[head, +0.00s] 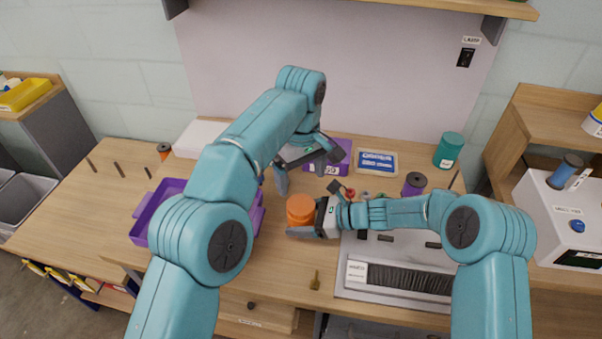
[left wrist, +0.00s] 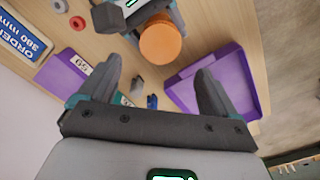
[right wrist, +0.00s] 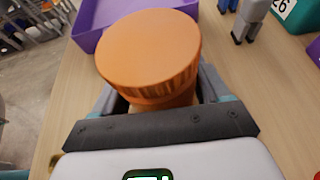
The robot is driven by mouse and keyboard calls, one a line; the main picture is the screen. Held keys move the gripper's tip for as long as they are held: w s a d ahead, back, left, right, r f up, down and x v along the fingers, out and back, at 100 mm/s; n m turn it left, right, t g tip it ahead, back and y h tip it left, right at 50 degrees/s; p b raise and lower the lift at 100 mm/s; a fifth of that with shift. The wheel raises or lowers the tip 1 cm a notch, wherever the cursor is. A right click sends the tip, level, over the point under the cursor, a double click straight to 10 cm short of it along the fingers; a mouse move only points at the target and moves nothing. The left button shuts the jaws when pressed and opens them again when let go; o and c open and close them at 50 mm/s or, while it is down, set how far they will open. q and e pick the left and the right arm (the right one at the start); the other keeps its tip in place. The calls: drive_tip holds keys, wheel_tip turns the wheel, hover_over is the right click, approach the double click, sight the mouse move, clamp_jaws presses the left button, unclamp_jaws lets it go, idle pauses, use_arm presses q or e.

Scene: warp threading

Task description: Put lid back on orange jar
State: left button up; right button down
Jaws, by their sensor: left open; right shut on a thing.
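The orange jar (head: 300,215) is held upright by my right gripper (head: 310,222), whose fingers are shut around its sides. I cannot tell whether the lid is fully seated. The lid also shows from above in the left wrist view (left wrist: 160,42). My left gripper (head: 303,175) is open and empty, behind and above the jar, apart from it; its two fingers (left wrist: 162,75) point toward the jar side.
A purple tray (head: 140,225) lies left of the jar, partly behind my left arm. A purple bin (head: 340,160), a blue order card (head: 377,162), a teal container (head: 449,150) and a purple spool (head: 413,184) stand behind. A grey loom frame (head: 395,293) lies at front right.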

sight(301, 204)
use_arm(q)
drive_tip(key=shift+f, duration=4)
drive_tip(key=c, duration=1.1)
drive_tip(key=m, duration=0.3)
drive_tip(key=o, duration=1.2)
